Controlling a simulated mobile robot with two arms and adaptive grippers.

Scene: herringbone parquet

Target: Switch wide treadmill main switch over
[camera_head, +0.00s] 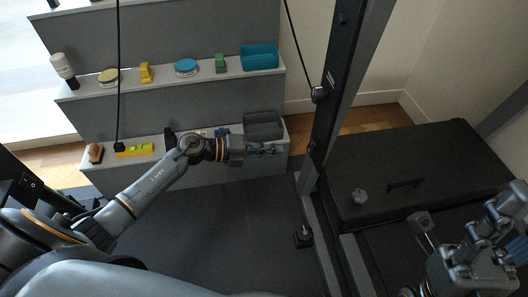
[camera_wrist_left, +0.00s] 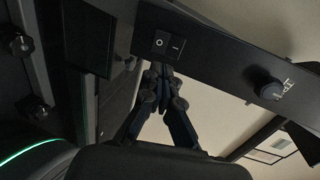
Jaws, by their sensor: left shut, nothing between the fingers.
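In the left wrist view a black rocker switch (camera_wrist_left: 167,44), marked O and I, is set in a long dark panel (camera_wrist_left: 215,55). Which side of the rocker is pressed in, I cannot tell. My left gripper (camera_wrist_left: 160,70) is shut and empty, its fingertips just below the switch in the picture. Whether they touch it is unclear. In the head view my left gripper (camera_head: 272,150) is in front of the lower shelf, and I cannot make out the switch there.
A round black knob (camera_wrist_left: 268,88) sits on the panel right of the switch. In the head view a grey shelf unit (camera_head: 190,100) holds small objects and bins. A dark upright post (camera_head: 335,95) stands right of my left gripper, beside a black box (camera_head: 440,160).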

